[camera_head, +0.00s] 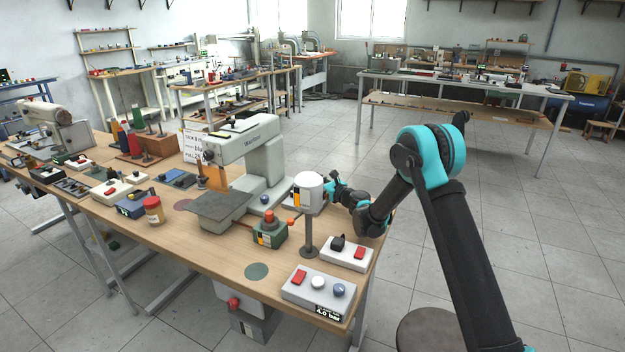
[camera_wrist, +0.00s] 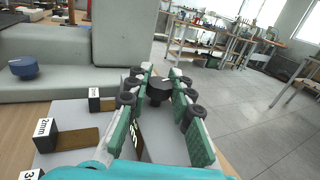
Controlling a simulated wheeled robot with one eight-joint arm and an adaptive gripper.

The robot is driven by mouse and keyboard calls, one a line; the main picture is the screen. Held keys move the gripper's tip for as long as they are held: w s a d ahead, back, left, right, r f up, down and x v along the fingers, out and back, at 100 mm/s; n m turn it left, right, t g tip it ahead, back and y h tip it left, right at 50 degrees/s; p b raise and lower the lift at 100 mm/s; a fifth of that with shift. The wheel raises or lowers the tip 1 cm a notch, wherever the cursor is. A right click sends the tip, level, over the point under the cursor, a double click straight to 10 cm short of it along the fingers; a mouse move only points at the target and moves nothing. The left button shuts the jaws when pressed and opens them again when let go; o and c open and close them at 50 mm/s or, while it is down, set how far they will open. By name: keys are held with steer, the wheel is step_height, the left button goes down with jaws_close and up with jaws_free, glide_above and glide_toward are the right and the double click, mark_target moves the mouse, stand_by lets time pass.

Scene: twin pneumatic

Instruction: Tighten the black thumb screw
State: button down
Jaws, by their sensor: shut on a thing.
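The black thumb screw (camera_wrist: 158,89) shows in the wrist view as a dark round knob at the far end of my fingers. My gripper (camera_wrist: 162,86) is shut on it, one green-padded finger on each side. In the head view my gripper (camera_head: 336,188) reaches in from the right, behind a white cylinder on a post (camera_head: 309,195). The cylinder partly hides the fingers, and I cannot make out the screw there. The screw's lower part and thread are hidden.
A grey sewing machine (camera_head: 262,165) stands left of my gripper. In the wrist view, a pale surface with labelled gauge pieces (camera_wrist: 45,134) lies beside the left finger. A switch box (camera_head: 346,253) and a control box (camera_head: 318,292) sit at the table's near corner.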

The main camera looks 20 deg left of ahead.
steer(key=shift+m+t+h, duration=0.5)
steer(key=shift+m+t, duration=0.1)
steer(key=shift+t, duration=0.5)
steer(key=c, duration=1.3)
jaws_free()
steer(key=shift+r, duration=0.1)
step_height(320, 180, up, 10)
steer(key=shift+f, duration=0.1)
